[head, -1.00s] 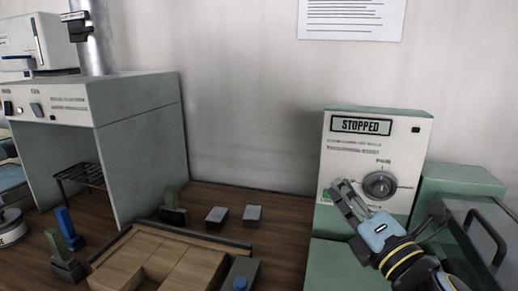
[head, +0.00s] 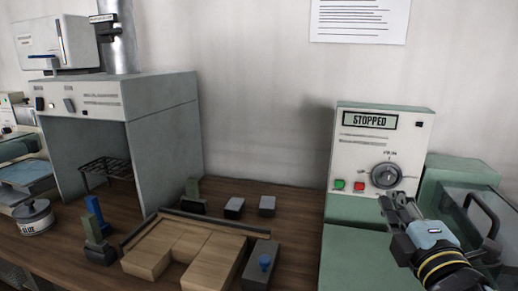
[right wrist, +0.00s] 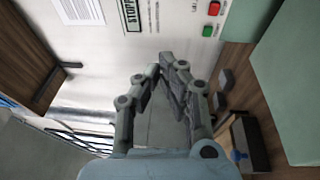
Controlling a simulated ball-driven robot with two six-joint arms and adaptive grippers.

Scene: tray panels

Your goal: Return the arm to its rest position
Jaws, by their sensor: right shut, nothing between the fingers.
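My right gripper (head: 394,203) is shut and empty. In the head view it is in front of the lower part of a green and white control panel (head: 350,150), just below its dial (head: 385,176). The panel's display reads STOPPED (head: 370,121). A green button (head: 340,184) and a red button (head: 359,187) show uncovered to the left of the gripper. In the right wrist view the closed fingers (right wrist: 167,62) point towards the wall and the panel's edge, touching nothing that I can see. My left gripper is not in view.
A wooden tray (head: 190,246) with a dark rim lies on the brown table. Small grey blocks (head: 234,207) stand behind it, and a grey box with a blue knob (head: 262,264) is at its right. A grey hood (head: 165,140) stands left. A glass-lidded green unit (head: 470,190) is at right.

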